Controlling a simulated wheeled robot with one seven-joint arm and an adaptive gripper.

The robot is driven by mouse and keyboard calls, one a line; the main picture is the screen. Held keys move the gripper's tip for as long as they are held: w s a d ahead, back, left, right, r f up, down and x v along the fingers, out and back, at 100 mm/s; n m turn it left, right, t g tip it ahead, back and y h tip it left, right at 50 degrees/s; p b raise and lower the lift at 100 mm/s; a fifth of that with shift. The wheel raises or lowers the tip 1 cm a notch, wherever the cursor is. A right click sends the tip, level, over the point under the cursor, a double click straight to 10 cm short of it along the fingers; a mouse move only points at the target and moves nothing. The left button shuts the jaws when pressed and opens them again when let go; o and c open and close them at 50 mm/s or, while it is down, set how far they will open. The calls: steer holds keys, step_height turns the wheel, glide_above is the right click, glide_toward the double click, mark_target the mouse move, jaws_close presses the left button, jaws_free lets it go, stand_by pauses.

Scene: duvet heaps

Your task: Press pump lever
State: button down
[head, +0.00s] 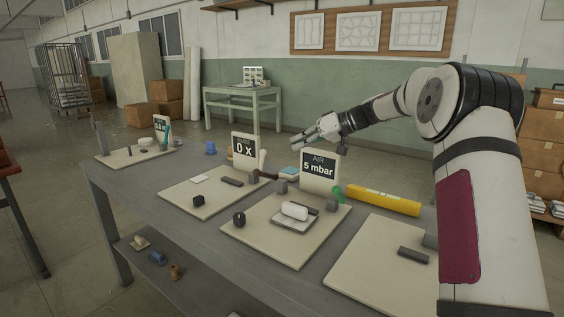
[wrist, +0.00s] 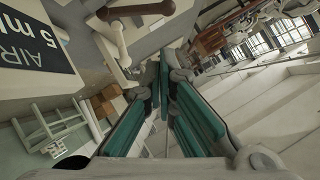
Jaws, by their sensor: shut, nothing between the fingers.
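The board with the sign reading AIR 5 mbar (head: 319,171) stands in the middle of the table. I cannot tell which part is the pump lever. My gripper (head: 298,140) is shut and empty, in the air behind and above the sign, pointing left. In the wrist view its teal fingers (wrist: 164,70) are together, and part of the AIR sign (wrist: 28,50) shows at left. Nothing touches the fingers.
A yellow cylinder (head: 383,200) lies behind the board at right. Another board with a 0 x sign (head: 245,147) is at left, near a brown handle (head: 263,173). It may be the brown bar in the wrist view (wrist: 135,9). A green side table (head: 242,95) stands behind.

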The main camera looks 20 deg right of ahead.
steer(key=shift+d+r+n+y, duration=0.3)
steer(key=shift+d+r+n, duration=0.2)
steer(key=b, duration=0.2)
glide_above(265, 175)
steer(key=d, duration=0.2)
step_height(265, 175, down, 7)
steer(key=shift+s+a+f, duration=0.15)
steer(key=shift+a+f, duration=0.25)
steer(key=shift+a, duration=0.05)
steer(key=shift+s+a+f+b, duration=0.15)
steer(key=shift+f+b, duration=0.1)
steer(key=shift+b, duration=0.55)
